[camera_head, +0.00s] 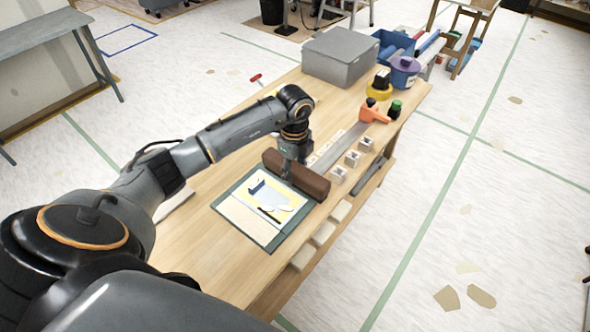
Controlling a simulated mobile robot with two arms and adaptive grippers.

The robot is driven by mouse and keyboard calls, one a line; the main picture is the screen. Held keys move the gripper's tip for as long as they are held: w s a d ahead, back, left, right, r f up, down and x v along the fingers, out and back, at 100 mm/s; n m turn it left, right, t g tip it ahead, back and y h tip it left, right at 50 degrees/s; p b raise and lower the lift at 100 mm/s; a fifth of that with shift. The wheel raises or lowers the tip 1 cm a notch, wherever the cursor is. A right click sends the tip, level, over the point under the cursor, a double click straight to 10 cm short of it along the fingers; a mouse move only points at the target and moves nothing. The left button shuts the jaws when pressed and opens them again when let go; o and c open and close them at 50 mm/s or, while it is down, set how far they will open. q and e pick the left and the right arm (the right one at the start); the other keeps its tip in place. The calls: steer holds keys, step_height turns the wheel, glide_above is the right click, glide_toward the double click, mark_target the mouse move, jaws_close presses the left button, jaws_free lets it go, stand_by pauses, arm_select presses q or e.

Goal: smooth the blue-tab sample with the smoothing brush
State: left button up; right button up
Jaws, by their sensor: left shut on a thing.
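My left gripper (290,170) reaches in over the table from the left and is shut on the smoothing brush (313,184), a long dark brown block. The brush lies across the upper right edge of the green mat (231,198). I cannot tell whether its underside touches the surface. The blue-tab sample (268,196), a pale yellow sheet with a blue tab (256,186) near its upper left, lies on the mat just left of the brush. The brush and gripper may hide part of its far side. My right gripper is not in view.
On the wooden table (220,262), small whitish blocks (352,158) and a long metal straightedge (340,148) lie right of the brush. An orange tool (374,112), a purple-lidded pot (404,70) and a grey box (340,56) stand farther back. The near table end is clear.

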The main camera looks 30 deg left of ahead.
arm_select(q)
steer(key=shift+f+b, duration=2)
steer(key=shift+f, duration=1.2)
steer(key=shift+a+r, duration=0.1)
steer(key=shift+a, duration=0.05)
